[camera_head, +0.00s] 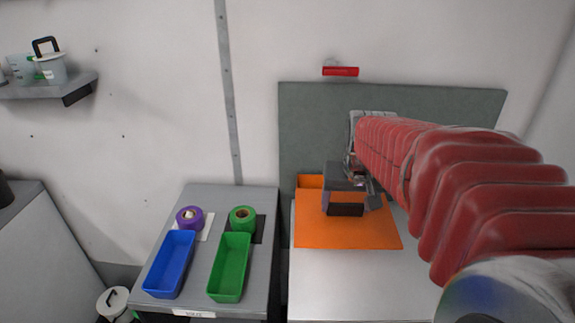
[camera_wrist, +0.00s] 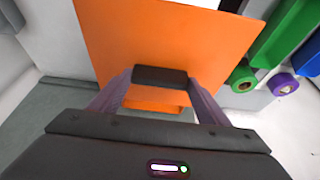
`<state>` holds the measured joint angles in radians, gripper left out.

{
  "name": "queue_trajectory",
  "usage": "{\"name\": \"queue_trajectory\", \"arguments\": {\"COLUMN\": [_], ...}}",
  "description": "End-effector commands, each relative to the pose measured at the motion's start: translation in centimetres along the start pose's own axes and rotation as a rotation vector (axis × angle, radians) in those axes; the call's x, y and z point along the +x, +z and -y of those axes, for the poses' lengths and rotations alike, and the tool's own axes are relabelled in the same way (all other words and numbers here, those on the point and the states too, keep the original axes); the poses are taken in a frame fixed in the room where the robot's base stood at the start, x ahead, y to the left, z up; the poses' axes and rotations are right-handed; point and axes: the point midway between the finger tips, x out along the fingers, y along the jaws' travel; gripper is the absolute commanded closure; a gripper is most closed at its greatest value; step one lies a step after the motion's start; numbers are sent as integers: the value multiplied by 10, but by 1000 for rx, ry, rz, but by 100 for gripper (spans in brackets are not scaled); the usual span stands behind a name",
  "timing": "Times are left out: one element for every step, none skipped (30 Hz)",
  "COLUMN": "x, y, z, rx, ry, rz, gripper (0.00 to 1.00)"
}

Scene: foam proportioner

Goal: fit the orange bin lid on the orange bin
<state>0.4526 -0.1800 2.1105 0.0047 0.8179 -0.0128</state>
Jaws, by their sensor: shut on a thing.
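The orange bin lid (camera_head: 345,232) is a flat orange sheet in the head view, over the right-hand grey worktop. In the wrist view the lid (camera_wrist: 170,40) fills the upper middle. My gripper (camera_head: 346,207) is shut on the lid at a dark block, which shows between the fingers in the wrist view (camera_wrist: 160,76). A small part of the orange bin (camera_head: 310,181) shows behind the lid's back left edge. The rest of the bin is hidden by the lid and gripper. I cannot tell whether lid and bin touch.
The left worktop (camera_head: 210,200) holds a blue tray (camera_head: 170,265), a green tray (camera_head: 230,267), a purple roll (camera_head: 189,218) and a green roll (camera_head: 242,218). A grey-green panel (camera_head: 300,120) stands behind the right worktop (camera_head: 345,285), whose front is clear.

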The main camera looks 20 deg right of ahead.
Motion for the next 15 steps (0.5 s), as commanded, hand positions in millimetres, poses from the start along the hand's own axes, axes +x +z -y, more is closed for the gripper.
{"name": "queue_trajectory", "arguments": {"x": [-1, -1, -1, -1, -1, -1, -1, -1, -1, -1, -1, 0, 0, 1, 2], "y": [0, 0, 0, 0, 1, 1, 1, 1, 1, 1, 0, -1, -2, -3, -6], "z": [-1, -1, -1, -2, -2, -3, -4, -4, -5, -5, -6, -6, -6, -7, -7], "rx": [1, 2, 3, 4, 6, 7, 9, 10, 11, 12, 13, 14, 15, 15, 16], "ry": [1, 1, 1, 2, 2, 3, 4, 4, 5, 5, 6, 6, 6, 6, 7], "rz": [0, 0, 0, 0, 0, 0, 0, 0, 0, 0, 0, 0, 0, 0, 1], "gripper": [68, 68, 68, 68, 68, 68, 68, 68, 68, 68, 68, 68, 68, 68, 68]}}
